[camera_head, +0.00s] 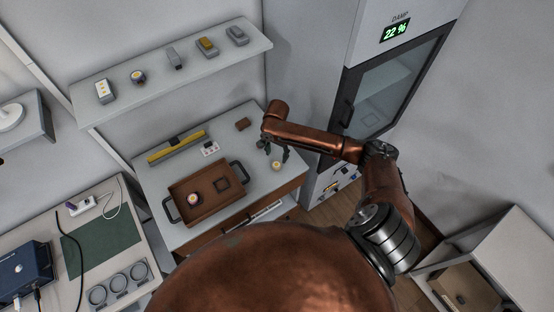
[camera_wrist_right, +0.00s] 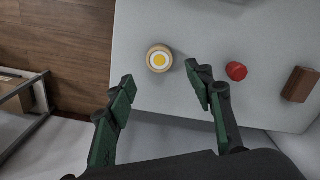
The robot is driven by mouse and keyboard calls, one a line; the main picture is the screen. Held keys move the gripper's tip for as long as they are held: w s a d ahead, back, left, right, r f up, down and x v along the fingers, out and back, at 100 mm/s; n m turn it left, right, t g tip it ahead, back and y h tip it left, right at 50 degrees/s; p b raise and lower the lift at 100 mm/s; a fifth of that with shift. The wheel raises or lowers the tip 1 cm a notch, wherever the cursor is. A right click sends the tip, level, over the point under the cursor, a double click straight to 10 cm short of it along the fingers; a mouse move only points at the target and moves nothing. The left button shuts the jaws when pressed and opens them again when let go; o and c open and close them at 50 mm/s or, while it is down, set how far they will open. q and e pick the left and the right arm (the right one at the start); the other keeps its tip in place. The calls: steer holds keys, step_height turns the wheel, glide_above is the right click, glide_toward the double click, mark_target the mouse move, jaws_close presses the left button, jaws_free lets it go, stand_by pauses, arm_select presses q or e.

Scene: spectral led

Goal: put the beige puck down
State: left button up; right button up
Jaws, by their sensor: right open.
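The beige puck (camera_head: 277,165) lies on the grey table top near its right edge. In the right wrist view the beige puck (camera_wrist_right: 159,60) shows a white and yellow ringed top and lies flat, beyond the fingertips and roughly between their lines. My right gripper (camera_head: 276,151) is over the table beside the puck. In the wrist view its two green-black fingers (camera_wrist_right: 162,84) are spread apart, with nothing between them. My left gripper is not in view.
A brown tray (camera_head: 209,208) with dark handles holds another round puck (camera_head: 193,199). A red round object (camera_wrist_right: 236,71) and a brown block (camera_wrist_right: 300,84) are near the right finger. A yellow-topped bar (camera_head: 176,147) lies at the table's back. A tall cabinet (camera_head: 385,85) stands right.

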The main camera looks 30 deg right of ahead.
step_height(320, 180, up, 5)
steer(key=shift+r, duration=0.1)
stand_by(0.6)
